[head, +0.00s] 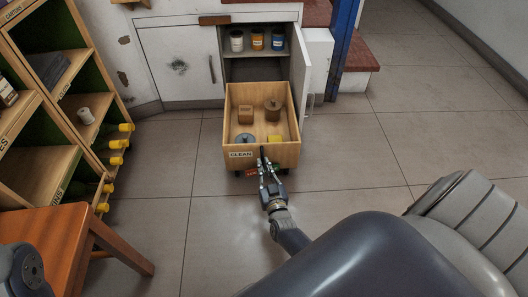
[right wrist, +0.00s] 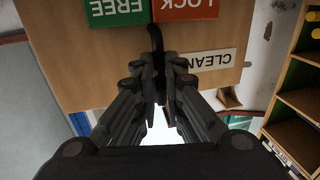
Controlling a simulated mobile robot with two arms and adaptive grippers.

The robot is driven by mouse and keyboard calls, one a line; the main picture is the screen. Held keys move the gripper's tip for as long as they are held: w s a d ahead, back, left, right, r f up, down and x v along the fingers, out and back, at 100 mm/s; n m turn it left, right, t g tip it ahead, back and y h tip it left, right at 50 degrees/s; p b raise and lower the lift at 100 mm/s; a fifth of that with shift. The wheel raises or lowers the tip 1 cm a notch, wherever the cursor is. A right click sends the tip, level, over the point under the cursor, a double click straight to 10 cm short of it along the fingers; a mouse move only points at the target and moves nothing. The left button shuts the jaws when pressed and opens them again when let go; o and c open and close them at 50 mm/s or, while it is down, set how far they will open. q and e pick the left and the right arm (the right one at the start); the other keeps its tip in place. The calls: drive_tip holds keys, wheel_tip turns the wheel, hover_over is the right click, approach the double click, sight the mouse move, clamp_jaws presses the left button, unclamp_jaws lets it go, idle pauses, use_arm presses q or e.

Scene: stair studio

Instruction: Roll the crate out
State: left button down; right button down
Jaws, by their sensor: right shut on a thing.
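The wooden crate (head: 232,133), with a CLEAN label (head: 241,154) on its front, stands on the floor on small dark wheels, before the open cabinet (head: 254,70). Its back end is close to the opening; I cannot tell whether any of it is still inside. My right gripper (head: 263,163) is shut on the black handle (right wrist: 155,40) on the crate's front. A green FREE plate (right wrist: 117,12) and a red LOCK plate (right wrist: 185,9) sit beside the handle. Which one is set is unclear. My left gripper is out of view.
The crate holds several small items. Cans (head: 257,39) stand on the cabinet shelf, its door (head: 301,70) open at right. A shelf rack (head: 45,110) with yellow-capped bottles and an orange stool (head: 50,240) are at left. Tiled floor (head: 430,120) is clear at right.

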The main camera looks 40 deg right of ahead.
drive_tip(key=c, duration=1.7)
unclamp_jaws()
wheel_tip(320, 180, up, 10)
